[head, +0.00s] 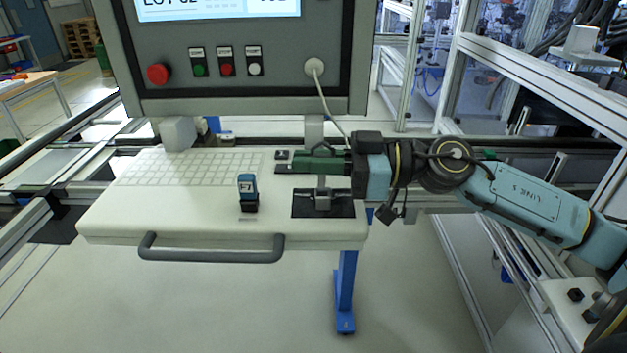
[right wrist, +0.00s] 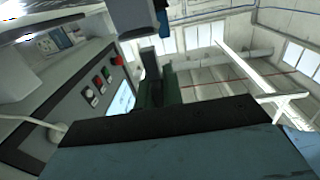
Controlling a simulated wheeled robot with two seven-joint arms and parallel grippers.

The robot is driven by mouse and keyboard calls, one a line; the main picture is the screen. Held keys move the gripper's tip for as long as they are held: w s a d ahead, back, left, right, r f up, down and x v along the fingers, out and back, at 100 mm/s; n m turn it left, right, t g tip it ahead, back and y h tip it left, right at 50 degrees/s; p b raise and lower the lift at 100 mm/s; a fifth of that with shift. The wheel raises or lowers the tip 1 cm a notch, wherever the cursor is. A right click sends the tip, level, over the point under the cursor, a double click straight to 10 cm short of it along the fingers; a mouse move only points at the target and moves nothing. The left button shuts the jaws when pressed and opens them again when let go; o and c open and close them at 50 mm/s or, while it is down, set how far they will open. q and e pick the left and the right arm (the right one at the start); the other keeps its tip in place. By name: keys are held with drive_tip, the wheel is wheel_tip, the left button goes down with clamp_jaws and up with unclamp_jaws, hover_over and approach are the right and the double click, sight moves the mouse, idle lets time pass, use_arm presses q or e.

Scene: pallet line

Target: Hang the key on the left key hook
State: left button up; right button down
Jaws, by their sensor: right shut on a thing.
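My right gripper (head: 308,162) reaches in from the right over the white console shelf, with its dark green fingers pointing left. It is shut on a grey piece (head: 322,182), which shows below the fingers, upright above a black plate (head: 340,211). Whether its lower end touches the plate I cannot tell. The grey piece also shows past the green fingers in the right wrist view (right wrist: 150,42). I cannot make out a key shape, so whether this is the key is unclear. I cannot pick out the left key hook. My left gripper is not in view.
The control panel (head: 280,75) with buttons rises behind. A grey handle (head: 210,255) runs along the shelf's front edge. A cable hangs behind the gripper.

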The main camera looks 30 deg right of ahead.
sight(317, 192)
wheel_tip(317, 192, down, 2)
drive_tip(key=shift+f+p, duration=0.1)
drive_tip(key=shift+p, duration=0.3)
drive_tip(key=shift+f, duration=0.4)
drive_tip(key=c, duration=1.5)
unclamp_jaws()
drive_tip(key=shift+c, duration=0.2)
drive_tip(key=shift+f, duration=0.1)
drive_tip(key=shift+f+b, duration=0.25)
drive_tip(key=shift+b, duration=0.4)
drive_tip(key=shift+s+d, duration=0.15)
drive_tip(key=shift+d, duration=0.15)
drive_tip(key=v, duration=1.2)
drive_tip(key=shift+s+r+b, duration=0.3)
drive_tip(key=shift+s+b, duration=0.1)
drive_tip(key=shift+s, duration=0.2)
